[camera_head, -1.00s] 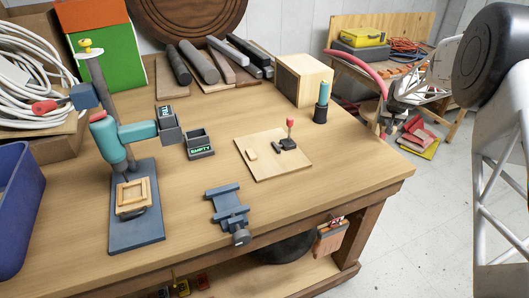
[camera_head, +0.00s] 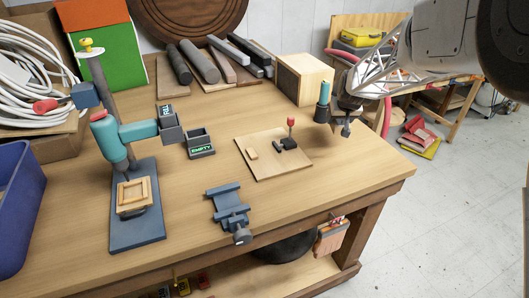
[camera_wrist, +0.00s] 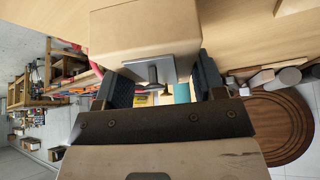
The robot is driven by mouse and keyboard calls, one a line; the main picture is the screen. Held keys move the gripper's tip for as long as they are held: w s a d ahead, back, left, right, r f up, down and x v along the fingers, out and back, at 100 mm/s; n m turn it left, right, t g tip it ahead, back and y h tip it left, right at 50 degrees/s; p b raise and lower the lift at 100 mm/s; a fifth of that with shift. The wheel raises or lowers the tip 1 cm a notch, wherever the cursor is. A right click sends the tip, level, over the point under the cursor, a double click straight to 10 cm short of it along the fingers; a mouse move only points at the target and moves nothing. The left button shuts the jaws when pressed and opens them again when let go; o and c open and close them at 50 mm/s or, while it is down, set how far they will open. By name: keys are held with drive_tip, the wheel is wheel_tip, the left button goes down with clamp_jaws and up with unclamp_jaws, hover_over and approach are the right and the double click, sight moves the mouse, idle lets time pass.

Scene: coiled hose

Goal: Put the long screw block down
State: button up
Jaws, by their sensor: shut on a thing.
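My gripper (camera_head: 342,125) is above the right rear of the workbench, just right of the teal-topped dark holder, in the head view. In the wrist view my gripper (camera_wrist: 165,88) has its two dark fingers on either side of a grey block with a dark T-shaped screw (camera_wrist: 155,72), and is shut on it. I take this to be the long screw block. In the head view the held piece is small and dark among the fingers, so its outline is unclear. I cannot tell whether it touches anything.
The dark holder with a teal top (camera_head: 322,103) stands close beside my gripper. A wooden box (camera_head: 304,79) is behind it. A board (camera_head: 272,168) with a red-handled clamp (camera_head: 290,138) lies left. A grey vise (camera_head: 229,206) is in front. The right front bench top is clear.

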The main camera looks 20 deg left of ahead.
drive_tip(key=s+a+n, duration=0.1)
drive_tip(key=s+a, duration=0.3)
drive_tip(key=s, duration=0.5)
drive_tip(key=s+a+n+y, duration=0.1)
drive_tip(key=s+a, duration=0.3)
drive_tip(key=s, duration=0.6)
drive_tip(key=s+a+n+g, duration=0.1)
drive_tip(key=s+a, duration=0.3)
drive_tip(key=s, duration=0.6)
drive_tip(key=shift+n+y, duration=0.4)
drive_tip(key=shift+n, duration=0.2)
drive_tip(key=shift+a, duration=0.1)
drive_tip(key=w+a, duration=0.3)
drive_tip(key=w, duration=0.1)
drive_tip(key=w+a+f, duration=0.1)
drive_tip(key=w+a, duration=0.2)
drive_tip(key=w, duration=0.1)
drive_tip(key=w+a, duration=0.3)
drive_tip(key=w, duration=0.2)
drive_tip(key=shift+a+f, duration=0.15)
drive_tip(key=shift+f, duration=0.15)
drive_tip(key=shift+s+f, duration=0.1)
drive_tip(key=shift+f, duration=1.65)
drive_tip(key=shift+f, duration=0.65)
